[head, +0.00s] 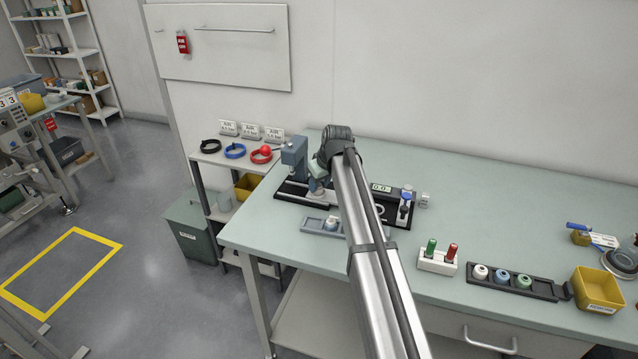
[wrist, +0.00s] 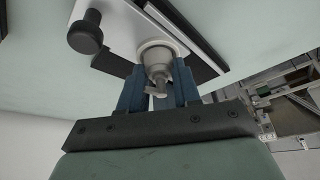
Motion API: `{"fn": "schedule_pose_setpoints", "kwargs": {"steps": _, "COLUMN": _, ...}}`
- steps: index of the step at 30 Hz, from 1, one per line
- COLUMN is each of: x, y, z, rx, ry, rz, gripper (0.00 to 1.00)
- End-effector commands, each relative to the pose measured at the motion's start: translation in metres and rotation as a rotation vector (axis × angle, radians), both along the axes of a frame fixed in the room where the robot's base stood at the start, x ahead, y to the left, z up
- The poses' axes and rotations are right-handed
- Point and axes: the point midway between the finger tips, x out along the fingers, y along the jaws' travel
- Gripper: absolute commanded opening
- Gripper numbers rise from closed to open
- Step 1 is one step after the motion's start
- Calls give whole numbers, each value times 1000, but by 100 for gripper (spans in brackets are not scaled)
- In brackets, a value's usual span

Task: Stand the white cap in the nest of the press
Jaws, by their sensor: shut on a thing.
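The press (head: 294,156) is blue-grey, with a red ball on its lever, and stands at the left end of the bench. My gripper (wrist: 160,92) has two blue fingers, shut on a small piece that I take for the white cap (wrist: 160,72), looking grey in the shade. A pale round rim, apparently the nest (wrist: 155,48), is right at the held piece on a white plate; I cannot tell whether the piece is seated. In the head view my wrist and arm hide most of the gripper and the nest.
A dark knob (wrist: 86,36) sticks up beside the nest. A grey tray (head: 311,225) lies in front of the press. A black rack (head: 519,284) with white, blue and green pieces, a holder with green and red pieces (head: 437,262) and a yellow bin (head: 597,290) stand right.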

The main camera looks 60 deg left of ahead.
Motion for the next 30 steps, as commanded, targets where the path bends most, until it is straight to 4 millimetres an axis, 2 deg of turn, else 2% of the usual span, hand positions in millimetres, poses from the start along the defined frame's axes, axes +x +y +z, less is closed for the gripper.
{"fn": "schedule_pose_setpoints", "kwargs": {"steps": 13, "x": 0, "y": 0, "z": -2, "rx": 0, "ry": 0, "rz": 0, "gripper": 20}}
{"fn": "schedule_pose_setpoints", "kwargs": {"steps": 14, "x": 0, "y": 0, "z": -2, "rx": 0, "ry": 0, "rz": 0, "gripper": 34}}
{"fn": "schedule_pose_setpoints", "kwargs": {"steps": 22, "x": 0, "y": 0, "z": -2, "rx": 0, "ry": 0, "rz": 0, "gripper": 60}}
{"fn": "schedule_pose_setpoints", "kwargs": {"steps": 30, "x": 0, "y": 0, "z": -2, "rx": 0, "ry": 0, "rz": 0, "gripper": 62}}
